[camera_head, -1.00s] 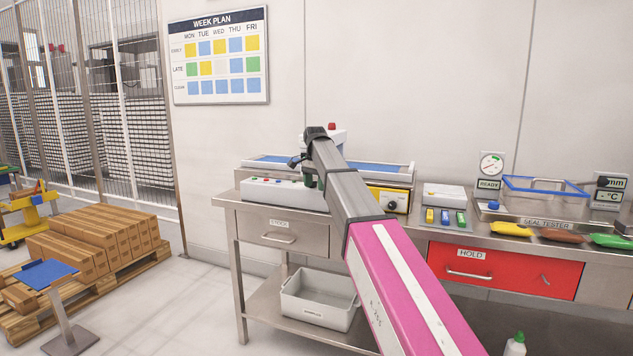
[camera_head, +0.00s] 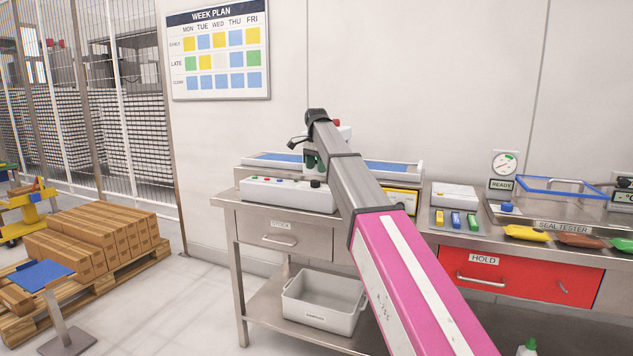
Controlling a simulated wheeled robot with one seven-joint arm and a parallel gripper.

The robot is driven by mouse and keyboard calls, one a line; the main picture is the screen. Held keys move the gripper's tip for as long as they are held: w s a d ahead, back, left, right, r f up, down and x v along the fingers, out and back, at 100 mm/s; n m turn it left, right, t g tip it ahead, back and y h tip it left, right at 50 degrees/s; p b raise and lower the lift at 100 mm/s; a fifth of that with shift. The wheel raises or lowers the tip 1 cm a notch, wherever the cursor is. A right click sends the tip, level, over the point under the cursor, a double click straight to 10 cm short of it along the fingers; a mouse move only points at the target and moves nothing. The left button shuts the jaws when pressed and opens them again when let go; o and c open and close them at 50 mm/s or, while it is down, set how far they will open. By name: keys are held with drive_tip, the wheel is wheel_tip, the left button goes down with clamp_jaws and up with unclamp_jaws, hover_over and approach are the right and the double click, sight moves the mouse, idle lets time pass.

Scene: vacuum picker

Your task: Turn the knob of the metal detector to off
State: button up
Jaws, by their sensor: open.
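The detector (camera_head: 345,133) is a white housing with a red light on top, over a blue-belted conveyor (camera_head: 390,168); my arm hides much of it. In front of it is a long white control box (camera_head: 270,192) with small coloured buttons. A black knob (camera_head: 316,183) sits at the box's right end; its pointer is too small to read. My gripper (camera_head: 296,144) is open, dark and small at the far end of my arm. It appears above the control box, left of and higher than the knob, and not touching it.
A yellow-faced box (camera_head: 402,196) stands right of the control box, its knob hidden by my arm. A white box (camera_head: 454,195) with coloured pieces before it and a seal tester (camera_head: 560,225) stand further right. The steel bench (camera_head: 226,200) has a grey bin (camera_head: 322,302) below.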

sight(315, 184)
wheel_tip(315, 184, down, 6)
drive_tip(key=shift+r, duration=0.15)
idle(0.3)
drive_tip(key=c, duration=0.9)
